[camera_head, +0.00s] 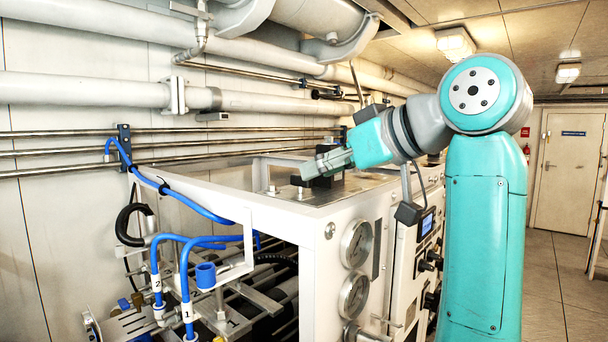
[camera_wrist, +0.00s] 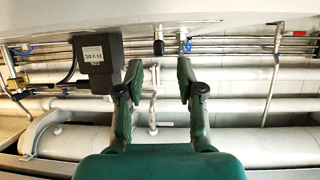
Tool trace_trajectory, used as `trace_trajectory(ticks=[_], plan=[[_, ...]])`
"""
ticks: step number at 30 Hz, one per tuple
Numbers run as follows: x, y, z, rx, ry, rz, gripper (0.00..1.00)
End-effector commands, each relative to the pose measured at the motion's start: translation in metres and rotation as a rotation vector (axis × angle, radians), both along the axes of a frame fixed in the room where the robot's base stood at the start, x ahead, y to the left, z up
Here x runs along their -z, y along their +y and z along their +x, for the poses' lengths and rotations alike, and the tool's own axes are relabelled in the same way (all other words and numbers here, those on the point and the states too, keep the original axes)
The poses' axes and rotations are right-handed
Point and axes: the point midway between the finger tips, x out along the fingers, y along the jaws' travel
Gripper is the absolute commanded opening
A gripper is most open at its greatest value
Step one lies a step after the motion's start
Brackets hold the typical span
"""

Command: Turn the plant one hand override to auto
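My gripper (camera_wrist: 160,72) is open in the wrist view, its two dark green fingers apart with nothing held between them. In the head view my gripper (camera_head: 322,164) is above the top of the white machine cabinet (camera_head: 276,216), near a small dark block on it. A black box marked 24 V DC (camera_wrist: 98,62) is just left of the left finger in the wrist view. A small dark fitting (camera_wrist: 158,47) shows beyond the gap between the fingertips. I cannot tell which part is the hand override, nor its setting.
Pressure gauges (camera_head: 356,243) and a small blue display (camera_head: 427,223) are on the cabinet front. Blue hoses (camera_head: 187,274) rise at its left. Large white pipes (camera_head: 85,88) run along the wall behind. Clear floor (camera_head: 556,270) lies at right.

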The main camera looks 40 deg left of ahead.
Motion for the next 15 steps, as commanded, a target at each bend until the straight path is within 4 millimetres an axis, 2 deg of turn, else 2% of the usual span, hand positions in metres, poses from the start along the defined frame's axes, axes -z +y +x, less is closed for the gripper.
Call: trace_trajectory(ticks=[6, 15], plan=[[0.012, 0.029, 0.004, 0.0, 0.001, 0.0, 0.38], [0.017, 0.041, 0.006, 0.001, -0.001, 0.0, 0.38]])
